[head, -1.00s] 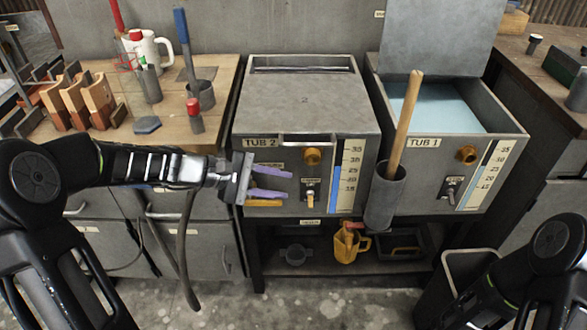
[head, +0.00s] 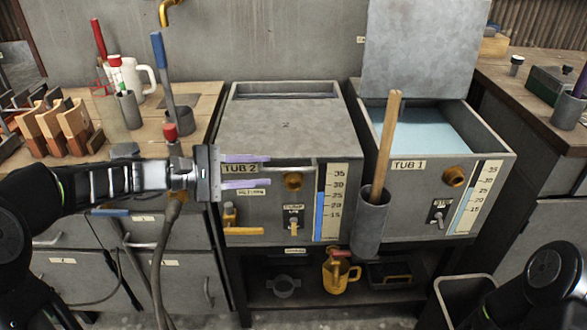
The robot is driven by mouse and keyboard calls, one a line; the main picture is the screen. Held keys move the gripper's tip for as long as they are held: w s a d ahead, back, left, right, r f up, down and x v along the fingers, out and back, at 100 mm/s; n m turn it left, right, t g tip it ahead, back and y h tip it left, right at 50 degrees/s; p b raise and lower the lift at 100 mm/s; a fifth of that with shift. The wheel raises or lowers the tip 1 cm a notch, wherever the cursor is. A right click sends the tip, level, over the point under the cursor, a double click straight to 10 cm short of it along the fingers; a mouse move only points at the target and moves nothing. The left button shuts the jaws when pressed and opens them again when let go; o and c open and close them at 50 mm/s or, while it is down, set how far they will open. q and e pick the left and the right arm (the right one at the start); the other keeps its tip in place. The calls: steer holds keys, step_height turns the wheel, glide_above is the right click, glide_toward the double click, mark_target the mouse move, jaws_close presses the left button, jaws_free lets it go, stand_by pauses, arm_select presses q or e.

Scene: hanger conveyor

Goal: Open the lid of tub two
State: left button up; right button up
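Tub two (head: 270,205) is a grey metal box with a "TUB 2" label on its front. Its grey lid (head: 287,128) is down, marked with a 2. A thin bar handle (head: 300,164) runs along the lid's front edge. My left gripper (head: 268,171) is open, its two purple fingers pointing right, one above the other, in front of the tub's upper left front. In the picture the fingertips lie above and below the handle's left end; I cannot tell whether they are around it. My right gripper is out of view; only part of that arm shows.
Tub one (head: 405,190) stands at right with its lid (head: 425,50) raised and blue liquid inside. A holder (head: 371,222) with a wooden handle stands between the tub fronts. A left bench (head: 195,100) carries a jug (head: 143,75) and tools. A yellow jug (head: 338,276) sits below.

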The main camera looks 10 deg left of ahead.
mark_target(286, 170)
arm_select(q)
steer(key=shift+b+x, duration=0.3)
steer(key=shift+x, duration=3.65)
steer(key=shift+c, duration=0.3)
jaws_close()
